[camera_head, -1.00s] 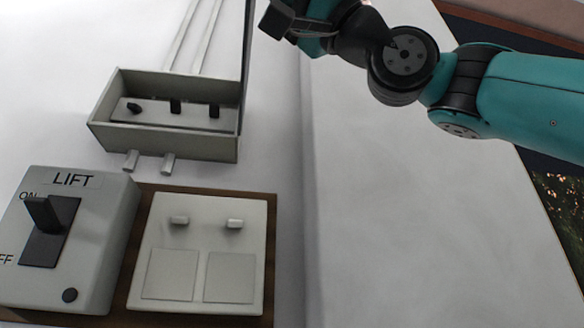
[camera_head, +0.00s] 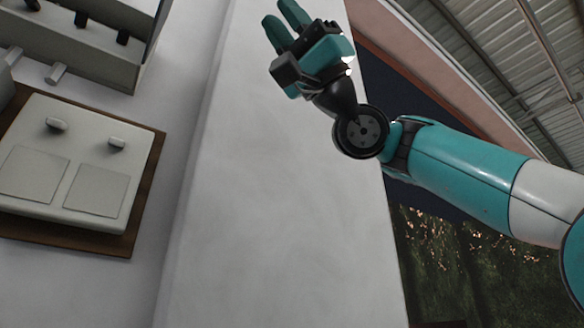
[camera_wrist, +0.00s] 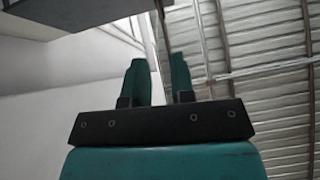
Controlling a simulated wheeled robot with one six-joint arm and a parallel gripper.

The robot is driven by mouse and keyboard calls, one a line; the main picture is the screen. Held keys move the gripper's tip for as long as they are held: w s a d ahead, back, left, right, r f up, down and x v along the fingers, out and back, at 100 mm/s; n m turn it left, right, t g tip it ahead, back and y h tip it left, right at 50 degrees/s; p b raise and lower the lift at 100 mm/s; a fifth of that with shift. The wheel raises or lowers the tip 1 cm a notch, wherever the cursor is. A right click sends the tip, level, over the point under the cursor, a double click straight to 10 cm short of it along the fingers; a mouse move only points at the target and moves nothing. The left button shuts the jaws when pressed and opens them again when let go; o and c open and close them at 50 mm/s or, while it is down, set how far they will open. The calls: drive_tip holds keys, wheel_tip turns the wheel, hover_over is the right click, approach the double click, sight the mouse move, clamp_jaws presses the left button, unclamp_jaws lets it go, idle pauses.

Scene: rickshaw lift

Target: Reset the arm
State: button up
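My gripper (camera_head: 281,16) is at the upper middle of the head view, in front of the pale wall (camera_head: 285,200). Its two teal fingers point up and to the left, with a gap between them. In the wrist view the fingers (camera_wrist: 158,72) also stand apart. No held object shows between them. My arm reaches in from the right, bent at the dark joint. The gripper is apart from the panels on the left.
An open grey box (camera_head: 105,64) with black switches is at the upper left. Below it, a white switch plate (camera_head: 80,162) sits on a brown board (camera_head: 142,200). A corrugated roof (camera_head: 480,50) and a dark opening with foliage (camera_head: 440,255) are on the right.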

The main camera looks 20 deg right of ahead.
drive_tip(key=shift+v, duration=0.95)
